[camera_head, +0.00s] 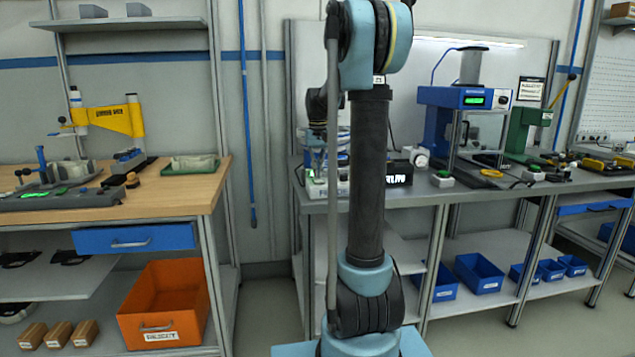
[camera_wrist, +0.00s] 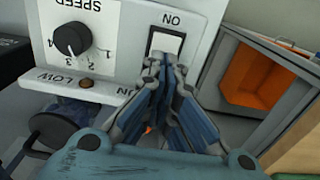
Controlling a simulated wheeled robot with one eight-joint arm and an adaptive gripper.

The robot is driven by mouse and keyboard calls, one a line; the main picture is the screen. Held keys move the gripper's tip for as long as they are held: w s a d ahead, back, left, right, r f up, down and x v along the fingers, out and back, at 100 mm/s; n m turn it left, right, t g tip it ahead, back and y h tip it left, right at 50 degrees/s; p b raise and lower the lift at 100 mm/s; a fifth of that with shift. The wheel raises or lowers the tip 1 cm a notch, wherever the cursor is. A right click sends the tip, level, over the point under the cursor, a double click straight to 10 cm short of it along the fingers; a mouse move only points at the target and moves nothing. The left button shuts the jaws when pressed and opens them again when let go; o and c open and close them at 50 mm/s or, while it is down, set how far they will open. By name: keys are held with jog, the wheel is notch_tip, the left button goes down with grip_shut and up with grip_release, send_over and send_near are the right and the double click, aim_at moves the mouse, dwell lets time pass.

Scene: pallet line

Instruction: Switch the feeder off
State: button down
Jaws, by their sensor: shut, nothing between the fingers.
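The feeder's pale control panel (camera_wrist: 120,62) fills the upper middle of the wrist view, with its lettering upside down. It has a white rocker switch (camera_wrist: 166,41) marked ON, a black SPEED knob (camera_wrist: 72,40) and a small brownish lamp (camera_wrist: 87,84) near the word LOW. My gripper (camera_wrist: 168,62) is shut and empty, its fingertips right at the switch's lower edge in the picture. I cannot tell whether they touch it. The fingers hide part of the panel below the switch. In the head view my arm covers much of this area.
An orange-lined grey box (camera_wrist: 262,80) is close to the right of the panel. In the head view a blue press (camera_head: 470,98) and a green machine (camera_head: 522,130) stand on the right bench. A wooden-topped bench (camera_head: 190,190) with an orange bin (camera_head: 165,305) below is at left.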

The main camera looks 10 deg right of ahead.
jog(key=shift+f, duration=0.25)
dwell(0.3)
jog(key=shift+r, duration=3.5)
jog(key=shift+s, duration=0.15)
jog(key=s+f+t, duration=0.1)
jog(key=s+f, duration=0.3)
jog(key=s, duration=0.7)
jog(key=s+f, duration=0.4)
jog(key=s, duration=0.7)
jog(key=s+f+t, duration=0.1)
jog(key=s+f, duration=1.4)
jog(key=s, duration=0.1)
jog(key=shift+f, duration=0.3)
jog(key=shift+w, duration=0.1)
